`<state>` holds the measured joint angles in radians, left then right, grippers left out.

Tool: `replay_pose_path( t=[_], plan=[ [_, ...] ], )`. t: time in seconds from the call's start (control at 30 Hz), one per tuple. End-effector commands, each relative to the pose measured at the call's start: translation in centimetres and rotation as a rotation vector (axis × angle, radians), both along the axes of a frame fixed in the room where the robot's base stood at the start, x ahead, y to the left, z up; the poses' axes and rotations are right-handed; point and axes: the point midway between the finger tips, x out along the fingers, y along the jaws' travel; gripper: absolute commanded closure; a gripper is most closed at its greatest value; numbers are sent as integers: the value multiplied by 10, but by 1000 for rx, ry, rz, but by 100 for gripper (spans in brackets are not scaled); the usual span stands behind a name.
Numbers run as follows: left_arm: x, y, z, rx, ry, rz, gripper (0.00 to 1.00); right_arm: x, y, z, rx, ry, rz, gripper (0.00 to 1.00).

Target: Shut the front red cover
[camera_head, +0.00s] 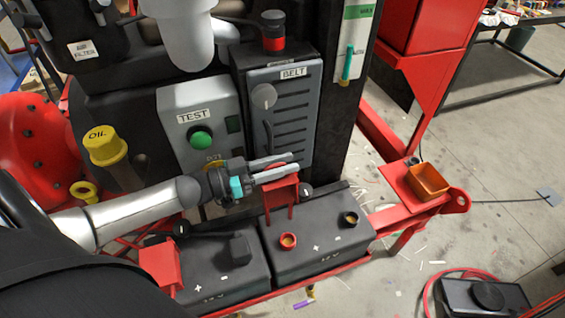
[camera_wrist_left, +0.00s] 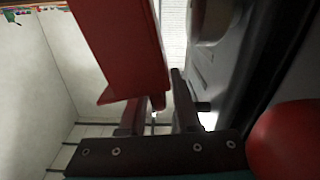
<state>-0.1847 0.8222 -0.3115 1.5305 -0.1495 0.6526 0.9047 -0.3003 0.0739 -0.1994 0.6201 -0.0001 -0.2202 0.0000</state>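A red cover (camera_head: 281,190) stands raised on the right-hand black battery (camera_head: 318,262), above its terminals. A second red cover (camera_head: 160,266) sits at the left end of the left-hand battery (camera_head: 218,284). My left gripper (camera_head: 284,167) reaches in from the left, its two fingers apart and pointing right, at the top of the raised cover. In the left wrist view, the red cover (camera_wrist_left: 122,45) is large and close beyond the fingers of my left gripper (camera_wrist_left: 160,112). Nothing clearly sits between the fingers; I cannot tell whether they touch the cover. My right gripper is not in view.
The grey BELT panel (camera_head: 289,115) rises just behind the gripper, with the TEST box (camera_head: 200,120) to its left. A red shelf with an orange tray (camera_head: 427,182) stands at right. A black device (camera_head: 487,297) with a red cable lies on the floor.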

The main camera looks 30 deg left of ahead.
Motion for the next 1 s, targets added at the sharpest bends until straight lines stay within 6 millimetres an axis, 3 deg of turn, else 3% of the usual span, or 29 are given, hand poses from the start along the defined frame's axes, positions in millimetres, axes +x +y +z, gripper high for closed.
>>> replay_pose_path(
  t=[0.03,0.27,1.0],
  plan=[
    [0,0,0,0,0,0,76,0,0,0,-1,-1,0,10],
    [0,0,0,0,0,0,100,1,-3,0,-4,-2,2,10],
    [0,1,0,1,0,1,100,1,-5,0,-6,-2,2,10]
  ],
)
